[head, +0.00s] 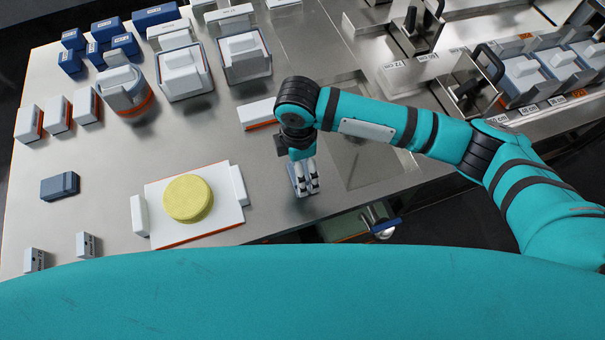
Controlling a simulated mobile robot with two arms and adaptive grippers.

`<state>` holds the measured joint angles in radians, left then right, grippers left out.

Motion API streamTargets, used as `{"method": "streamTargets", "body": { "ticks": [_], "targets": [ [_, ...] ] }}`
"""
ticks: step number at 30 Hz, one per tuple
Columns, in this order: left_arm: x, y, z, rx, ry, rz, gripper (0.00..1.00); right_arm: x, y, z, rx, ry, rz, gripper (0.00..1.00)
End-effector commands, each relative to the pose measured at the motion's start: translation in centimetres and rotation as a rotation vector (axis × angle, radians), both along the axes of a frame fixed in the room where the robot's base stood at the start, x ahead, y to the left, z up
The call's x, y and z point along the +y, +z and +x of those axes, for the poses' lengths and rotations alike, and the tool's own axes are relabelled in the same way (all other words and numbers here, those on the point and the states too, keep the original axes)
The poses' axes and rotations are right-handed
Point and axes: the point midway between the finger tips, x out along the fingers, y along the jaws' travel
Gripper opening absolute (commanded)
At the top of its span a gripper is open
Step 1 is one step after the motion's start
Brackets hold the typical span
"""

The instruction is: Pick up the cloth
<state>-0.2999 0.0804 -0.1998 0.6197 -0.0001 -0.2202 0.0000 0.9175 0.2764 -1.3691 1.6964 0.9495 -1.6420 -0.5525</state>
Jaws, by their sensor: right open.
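My right gripper (307,186) points down over the steel table, just right of the yellow cheese wheel. Its jaws are open. A small grey-blue piece (294,188), perhaps the cloth, shows right at its fingertips and is partly covered by them. I cannot tell whether they touch it. No other thing in view is clearly a cloth. My left gripper is not in view.
The yellow cheese (187,198) lies on a white board (160,226) between white blocks. White moulds (182,72) and blue blocks (70,61) stand farther back. A dark blue block (60,187) lies at left. Metal presses (468,88) stand at right. The table (100,170) has bare room left of the board.

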Motion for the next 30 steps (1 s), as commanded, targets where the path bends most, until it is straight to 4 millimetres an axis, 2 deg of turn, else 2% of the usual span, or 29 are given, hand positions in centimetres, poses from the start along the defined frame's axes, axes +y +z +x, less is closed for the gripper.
{"method": "streamTargets", "body": {
  "ticks": [4,12,21,30],
  "targets": [
    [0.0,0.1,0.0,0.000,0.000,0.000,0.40,-0.1,-1.2,0.0,0.001,-0.001,0.000,1.00],
    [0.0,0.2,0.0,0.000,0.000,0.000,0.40,-0.1,-4.9,0.2,0.000,-0.001,0.001,1.00],
    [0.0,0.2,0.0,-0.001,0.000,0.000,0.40,-0.1,-5.3,0.2,-0.001,0.000,0.001,0.99],
    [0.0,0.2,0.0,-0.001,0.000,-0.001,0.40,-0.2,-5.3,0.2,-0.002,-0.001,0.002,0.59]
  ]
}}
